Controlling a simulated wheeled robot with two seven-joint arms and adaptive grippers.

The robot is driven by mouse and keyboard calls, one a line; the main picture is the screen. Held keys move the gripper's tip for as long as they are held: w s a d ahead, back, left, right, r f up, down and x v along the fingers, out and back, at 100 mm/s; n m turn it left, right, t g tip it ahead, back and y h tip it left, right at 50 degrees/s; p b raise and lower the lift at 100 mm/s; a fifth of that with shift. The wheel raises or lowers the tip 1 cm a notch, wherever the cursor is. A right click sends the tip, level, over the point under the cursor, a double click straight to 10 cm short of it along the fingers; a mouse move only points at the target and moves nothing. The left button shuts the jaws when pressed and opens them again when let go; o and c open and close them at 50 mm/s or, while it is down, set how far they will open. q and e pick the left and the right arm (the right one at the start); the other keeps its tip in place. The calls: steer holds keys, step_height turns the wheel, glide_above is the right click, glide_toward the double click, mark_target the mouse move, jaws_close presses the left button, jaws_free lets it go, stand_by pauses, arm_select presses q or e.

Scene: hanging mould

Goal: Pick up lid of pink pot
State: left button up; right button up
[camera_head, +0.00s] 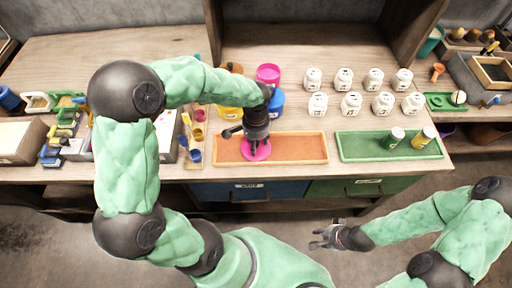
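A round pink lid (262,154) is at the left part of the orange tray (300,148). My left gripper (254,143) points down right over the lid and hides part of it. Whether its fingers are closed on the lid, or whether the lid is clear of the tray, I cannot tell. The pink pot (268,73) stands behind my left arm, on the table towards the back. My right gripper (322,238) is in front of the table, low and away from everything, with its fingers apart and empty.
A blue pot (277,103) and a yellow pot (229,113) stand close behind the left gripper. Several white jars (351,104) stand at back right. A green tray (365,147) holds two small jars. A rack of small coloured cups (196,134) is at left.

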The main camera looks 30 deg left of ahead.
arm_select(q)
jaws_close()
steer(key=shift+r, duration=0.1)
